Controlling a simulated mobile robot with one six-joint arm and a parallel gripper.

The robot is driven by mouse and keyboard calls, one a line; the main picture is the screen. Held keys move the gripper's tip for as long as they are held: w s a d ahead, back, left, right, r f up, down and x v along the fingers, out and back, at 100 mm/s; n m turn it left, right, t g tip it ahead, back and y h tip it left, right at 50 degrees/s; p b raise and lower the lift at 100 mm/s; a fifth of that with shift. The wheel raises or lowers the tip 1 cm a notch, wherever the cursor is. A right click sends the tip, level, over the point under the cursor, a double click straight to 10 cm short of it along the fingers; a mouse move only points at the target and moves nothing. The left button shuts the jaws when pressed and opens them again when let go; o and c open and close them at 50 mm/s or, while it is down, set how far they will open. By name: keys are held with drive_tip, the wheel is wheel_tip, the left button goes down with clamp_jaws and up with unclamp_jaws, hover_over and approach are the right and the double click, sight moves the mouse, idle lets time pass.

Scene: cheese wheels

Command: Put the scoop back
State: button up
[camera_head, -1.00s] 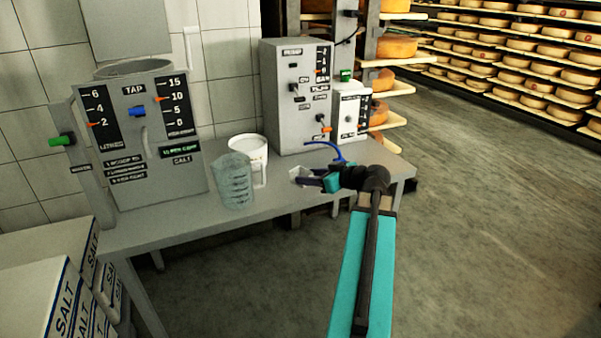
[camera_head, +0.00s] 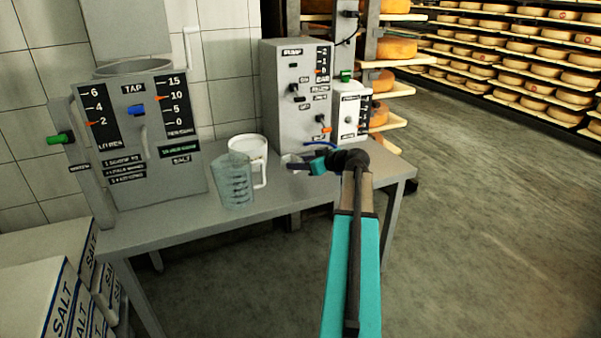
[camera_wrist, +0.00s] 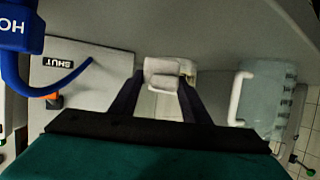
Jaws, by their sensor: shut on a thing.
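My gripper (camera_head: 300,165) is shut on a small white thing (camera_wrist: 163,82), which I take to be the scoop. In the head view the scoop (camera_head: 289,160) shows only as a pale shape at the fingertips, above the back part of the grey table (camera_head: 200,231). In the wrist view the dark fingers close on its sides, and its full shape is partly hidden. A white tub (camera_head: 262,143) stands on the table to the left of my gripper, apart from it in the head view.
A clear measuring jug (camera_head: 234,182) stands in front of the tub; it also shows in the wrist view (camera_wrist: 268,95). Behind are the tap and salt panel (camera_head: 155,150), a grey pump box (camera_head: 290,110) and a smaller white box (camera_head: 349,112). Floor right of the table is clear.

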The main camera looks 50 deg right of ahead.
drive_tip(key=shift+w+f, duration=0.1)
drive_tip(key=shift+f, duration=0.05)
drive_tip(key=shift+f+b, duration=0.45)
drive_tip(key=shift+f, duration=1.15)
drive_tip(key=shift+f, duration=0.1)
drive_tip(key=o, duration=1.1)
drive_tip(key=p+v, duration=0.1)
drive_tip(key=v, duration=1.1)
